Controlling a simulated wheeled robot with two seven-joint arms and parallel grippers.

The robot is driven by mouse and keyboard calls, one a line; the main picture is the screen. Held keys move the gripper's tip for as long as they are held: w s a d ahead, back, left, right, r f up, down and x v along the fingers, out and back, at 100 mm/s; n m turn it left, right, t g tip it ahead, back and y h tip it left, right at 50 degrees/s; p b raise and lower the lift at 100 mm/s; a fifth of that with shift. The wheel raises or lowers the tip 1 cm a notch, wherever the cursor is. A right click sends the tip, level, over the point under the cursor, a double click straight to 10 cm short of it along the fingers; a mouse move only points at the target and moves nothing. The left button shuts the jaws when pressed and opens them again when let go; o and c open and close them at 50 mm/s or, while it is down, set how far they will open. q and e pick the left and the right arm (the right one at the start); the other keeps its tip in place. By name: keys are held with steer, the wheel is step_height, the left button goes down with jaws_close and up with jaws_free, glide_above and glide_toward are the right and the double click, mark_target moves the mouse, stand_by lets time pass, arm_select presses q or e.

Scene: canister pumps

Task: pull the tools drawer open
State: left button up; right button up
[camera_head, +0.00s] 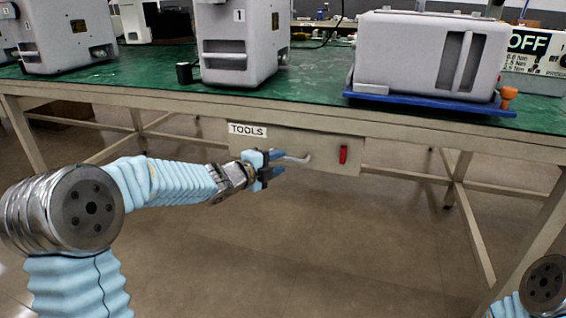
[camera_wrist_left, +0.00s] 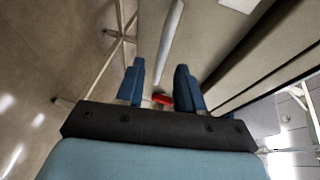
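The tools drawer (camera_head: 318,150) sits under the bench top with its front in line with the bench frame, and it looks shut. A white "TOOLS" label (camera_head: 248,130) is at its upper left. Its pale bar handle (camera_head: 296,159) shows just right of my left gripper (camera_head: 272,166). In the left wrist view the handle (camera_wrist_left: 169,45) runs lengthwise in line with the gap of my left gripper (camera_wrist_left: 160,82). The two blue fingers are apart, with nothing seen gripped. I cannot tell whether they reach around the bar. My right gripper is out of view.
A red piece (camera_head: 343,155) is on the drawer front, right of the handle. The green bench top (camera_head: 320,95) carries grey canister pumps (camera_head: 243,45) and a blue tray (camera_head: 430,101) with a grey unit. The floor (camera_head: 330,240) before the drawer is clear.

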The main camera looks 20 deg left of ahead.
arm_select(q)
steer(key=shift+x, duration=1.4)
jaws_close()
